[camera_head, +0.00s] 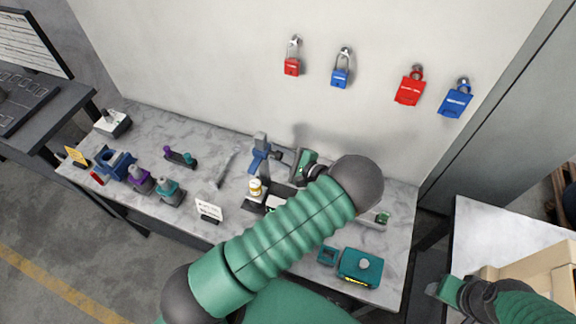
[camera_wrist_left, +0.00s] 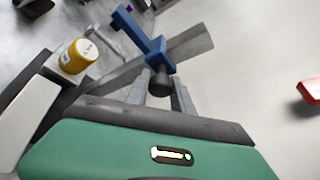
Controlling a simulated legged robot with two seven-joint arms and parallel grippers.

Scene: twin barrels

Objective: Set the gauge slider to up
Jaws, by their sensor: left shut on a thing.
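The gauge has a grey upright column (camera_head: 261,140) on a dark base, with a blue slider (camera_head: 260,158) on it. In the left wrist view the blue slider (camera_wrist_left: 138,30) crosses the grey column (camera_wrist_left: 190,48), with some bare column beyond it toward the top. A dark round knob (camera_wrist_left: 160,83) sticks out from the slider. My left gripper (camera_head: 283,156) reaches it from the right; in the left wrist view its fingers (camera_wrist_left: 163,93) are shut on the knob. My right gripper (camera_head: 438,289) is at the lower right, away from the gauge; its jaw state is unclear.
A yellow-and-white cylinder (camera_head: 255,187) stands at the gauge's foot. A teal box (camera_head: 361,266) is at the front right. Padlocks hang on the wall behind.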

